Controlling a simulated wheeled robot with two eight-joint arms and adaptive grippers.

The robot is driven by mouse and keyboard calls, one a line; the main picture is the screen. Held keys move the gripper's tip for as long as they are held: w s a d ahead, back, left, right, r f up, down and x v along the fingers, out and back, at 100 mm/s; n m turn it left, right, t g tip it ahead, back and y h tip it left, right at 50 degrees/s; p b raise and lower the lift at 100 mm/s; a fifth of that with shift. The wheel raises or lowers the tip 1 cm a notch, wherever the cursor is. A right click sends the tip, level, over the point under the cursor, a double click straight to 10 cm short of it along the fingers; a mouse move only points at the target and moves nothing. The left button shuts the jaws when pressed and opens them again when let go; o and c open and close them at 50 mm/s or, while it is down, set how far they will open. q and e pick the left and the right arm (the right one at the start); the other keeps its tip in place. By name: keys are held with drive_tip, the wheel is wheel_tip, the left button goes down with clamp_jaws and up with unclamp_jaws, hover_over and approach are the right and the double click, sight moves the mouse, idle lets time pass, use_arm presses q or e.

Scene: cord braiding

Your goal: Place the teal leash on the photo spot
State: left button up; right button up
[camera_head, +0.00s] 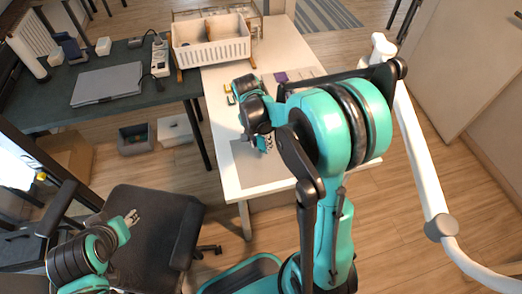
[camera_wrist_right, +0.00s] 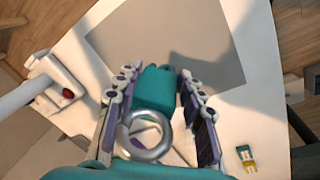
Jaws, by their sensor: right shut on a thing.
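The teal leash (camera_wrist_right: 156,88) shows in the right wrist view as a teal strap with a metal ring (camera_wrist_right: 148,150) nearer the camera. My right gripper (camera_wrist_right: 157,95) has its fingers on either side of the strap and is shut on it. The photo spot appears to be the grey mat (camera_wrist_right: 150,35) on the white table, just beyond the fingertips; it also shows in the head view (camera_head: 252,178). There my right gripper (camera_head: 263,143) is over the table by the mat, and the leash is not clearly visible. My left gripper (camera_head: 131,217) is small, away from the table; its jaws are unclear.
The white table (camera_head: 228,182) has a white basket (camera_head: 210,42) at its back. A small yellow and teal item (camera_wrist_right: 246,158) lies near the mat. A dark desk (camera_head: 110,100) with a laptop stands left. A black chair (camera_head: 150,230) is in front. A white lamp arm (camera_head: 425,175) rises at right.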

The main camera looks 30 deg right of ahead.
sight(262, 153)
wheel_tip(262, 153, down, 4)
drive_tip(key=shift+r+b, duration=0.25)
drive_tip(key=shift+b, duration=0.5)
drive_tip(key=shift+r, duration=0.1)
drive_tip(key=shift+s, duration=0.1)
drive_tip(key=o, duration=1.2)
drive_tip(key=shift+o, duration=0.2)
